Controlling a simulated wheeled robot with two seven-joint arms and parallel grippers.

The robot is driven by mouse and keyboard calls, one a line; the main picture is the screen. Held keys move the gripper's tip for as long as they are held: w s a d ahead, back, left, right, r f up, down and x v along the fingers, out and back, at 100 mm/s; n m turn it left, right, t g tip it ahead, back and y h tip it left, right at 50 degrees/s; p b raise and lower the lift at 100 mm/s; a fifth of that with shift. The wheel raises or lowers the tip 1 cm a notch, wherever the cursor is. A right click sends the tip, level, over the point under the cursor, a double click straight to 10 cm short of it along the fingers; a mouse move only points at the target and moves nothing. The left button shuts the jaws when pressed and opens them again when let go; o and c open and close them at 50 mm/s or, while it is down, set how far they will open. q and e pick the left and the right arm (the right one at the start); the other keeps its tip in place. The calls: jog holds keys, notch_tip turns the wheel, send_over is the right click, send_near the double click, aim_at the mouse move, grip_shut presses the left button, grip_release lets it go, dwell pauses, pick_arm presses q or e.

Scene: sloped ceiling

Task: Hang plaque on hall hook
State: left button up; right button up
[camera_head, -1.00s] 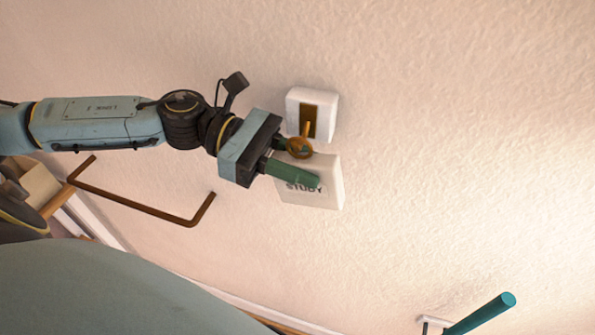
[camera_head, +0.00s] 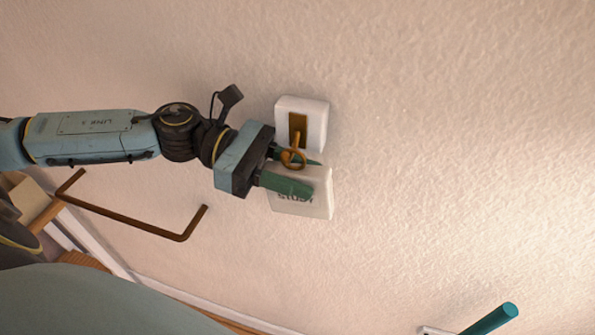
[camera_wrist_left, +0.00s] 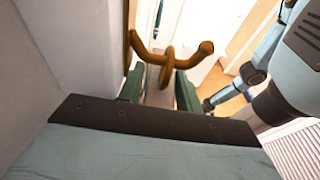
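The white plaque (camera_head: 322,197) with dark lettering, partly covered, lies against the wall below the hook's white mount (camera_head: 315,112). The brown hook (camera_head: 296,137) sticks out from a brass plate on the mount. The plaque's brown ring (camera_head: 292,159) is around the hook; in the left wrist view the ring (camera_wrist_left: 167,72) encircles the hook's bar (camera_wrist_left: 184,52), short of its upturned tip. My left gripper (camera_head: 300,174) has its green fingers apart, on either side of the plaque's upper part below the ring.
A brown bar bent at both ends (camera_head: 125,219) juts out at the left, under my left arm. A teal peg (camera_head: 492,319) sticks out at the lower right. The textured wall right of the plaque is clear. Wooden furniture (camera_head: 45,215) shows at the lower left.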

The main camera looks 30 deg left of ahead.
pick_arm(q)
jog(key=o, duration=0.3)
jog(key=shift+s+r, duration=0.1)
jog(key=shift+s, duration=0.05)
jog(key=shift+a, duration=0.2)
jog(key=shift+a, duration=0.2)
jog(key=v, duration=0.3)
jog(key=shift+a, duration=0.15)
jog(key=shift+p+v, duration=0.35)
jog(key=shift+v, duration=0.4)
send_near(274, 167)
jog(key=shift+s+p, duration=0.2)
jog(key=shift+p, duration=0.1)
